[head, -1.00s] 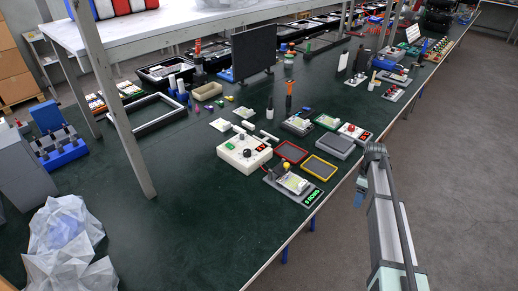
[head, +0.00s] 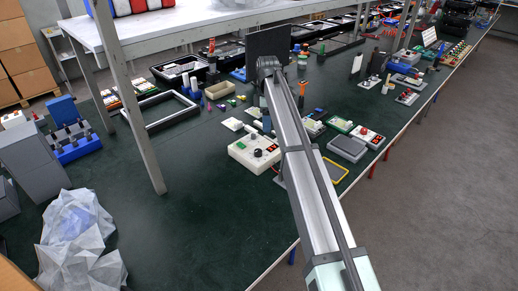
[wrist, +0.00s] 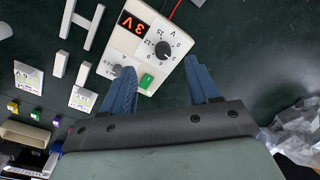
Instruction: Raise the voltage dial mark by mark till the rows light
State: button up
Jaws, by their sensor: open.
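The white supply box (head: 254,152) with a black voltage dial (head: 258,153) stands on the green table, left of my arm in the head view. In the wrist view the box (wrist: 123,48) has a red display (wrist: 132,22) reading 3V, the black dial (wrist: 162,48) with numbered marks, a small grey knob (wrist: 117,71) and a green switch (wrist: 147,81). The dial's exact pointer position is too small to tell. My gripper (wrist: 160,78) has its two blue fingers apart, with nothing gripped between them, near the box's switch edge. The floodlight rows cannot be made out; my arm covers part of that area.
A red lead (wrist: 174,11) leaves the box. White blocks (wrist: 58,64) and labelled cards (wrist: 84,97) lie beside it. A yellow-rimmed tray (head: 336,171) lies right of my arm. A table leg post (head: 140,125) stands left. The table front of the box is bare.

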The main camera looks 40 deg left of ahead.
aim_at(259, 151)
jog(key=f, duration=0.4)
jog(key=s+a+f, duration=0.1)
jog(key=f, duration=0.3)
jog(key=s+f, duration=0.1)
jog(key=f, duration=0.3)
jog(key=shift+s+a+f, duration=0.2)
jog(key=shift+s+f, duration=0.05)
jog(key=shift+f, duration=0.15)
jog(key=c, duration=1)
